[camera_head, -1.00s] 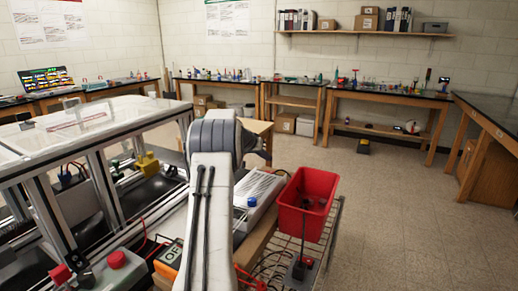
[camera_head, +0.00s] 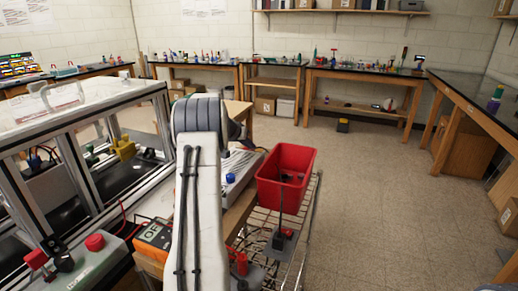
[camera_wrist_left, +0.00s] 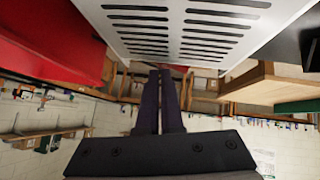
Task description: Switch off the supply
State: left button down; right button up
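The supply (camera_head: 240,168) is a pale grey box with a blue knob (camera_head: 231,179) on it, right behind my left arm in the head view. My arm hides part of the box. In the left wrist view, its white slotted panel (camera_wrist_left: 188,48) fills the top middle. My left gripper (camera_wrist_left: 160,72) shows there as two dark fingers side by side, shut with nothing visible between them. Its tips appear close to the slotted panel's edge; I cannot tell whether they touch. In the head view the left gripper is mostly hidden behind the arm's grey joint. I cannot make out a power switch. My right gripper is not in view.
A red bin (camera_head: 285,178) stands right of the supply on a wire rack (camera_head: 297,235). An orange meter (camera_head: 153,237) and a red button (camera_head: 95,242) are left of my arm. An extrusion frame (camera_head: 75,165) stands at the left.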

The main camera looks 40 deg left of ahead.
pick_arm(q)
jog(key=shift+s+a+f, duration=0.15)
jog(key=shift+s+a, duration=0.15)
jog(key=shift+a, duration=0.2)
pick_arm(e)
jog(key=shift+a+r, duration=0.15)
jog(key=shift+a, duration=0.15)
pick_arm(q)
jog(key=shift+s+a, duration=0.15)
jog(key=shift+a, duration=0.5)
jog(key=r, duration=0.1)
jog(key=r+p, duration=0.1)
jog(key=r, duration=0.1)
jog(key=a+r+p, duration=0.1)
jog(key=shift+s+r, duration=0.3)
jog(key=shift+r, duration=0.1)
jog(key=b+v, duration=0.2)
jog(key=v, duration=0.7)
jog(key=shift+s+a, duration=0.2)
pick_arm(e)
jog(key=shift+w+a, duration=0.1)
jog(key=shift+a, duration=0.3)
